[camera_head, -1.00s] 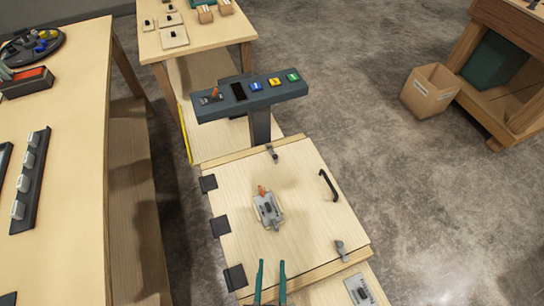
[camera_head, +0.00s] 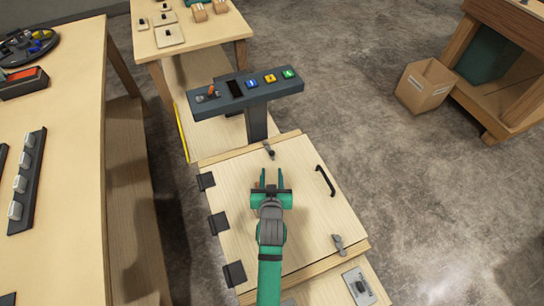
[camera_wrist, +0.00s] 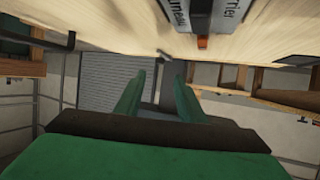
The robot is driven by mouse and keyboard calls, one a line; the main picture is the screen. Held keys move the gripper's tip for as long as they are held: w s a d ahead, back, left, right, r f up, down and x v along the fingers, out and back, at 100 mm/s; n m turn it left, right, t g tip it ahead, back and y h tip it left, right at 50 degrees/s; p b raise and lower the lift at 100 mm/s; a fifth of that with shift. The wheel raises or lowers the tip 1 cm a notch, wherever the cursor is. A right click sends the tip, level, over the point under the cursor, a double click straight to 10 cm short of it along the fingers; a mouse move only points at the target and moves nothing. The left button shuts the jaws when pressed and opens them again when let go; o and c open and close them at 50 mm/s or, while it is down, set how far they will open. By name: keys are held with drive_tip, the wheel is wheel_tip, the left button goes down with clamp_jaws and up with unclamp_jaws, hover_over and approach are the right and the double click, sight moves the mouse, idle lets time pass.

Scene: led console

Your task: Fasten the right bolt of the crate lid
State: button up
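The crate lid (camera_head: 232,170) is a pale wooden panel, lying closed, with black hinges on its left edge and a black handle (camera_head: 325,181) at its right. One small grey bolt (camera_head: 268,150) sits at its far edge. Another grey bolt (camera_head: 338,244) sits at the near right corner. I cannot tell for sure which is called right. My green gripper (camera_head: 270,174) is open and empty above the lid, pointing at the far bolt, short of it. In the wrist view, the open fingers (camera_wrist: 157,80) show below the lid surface (camera_wrist: 110,20).
A dark console (camera_head: 247,92) with a lever and coloured buttons stands behind the lid. A grey plate (camera_head: 358,286) lies near the front.

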sight(272, 153)
drive_tip(key=shift+w, duration=0.7)
drive_tip(key=x, duration=1)
drive_tip(key=shift+f, duration=0.15)
clamp_jaws()
drive_tip(key=shift+d, duration=0.1)
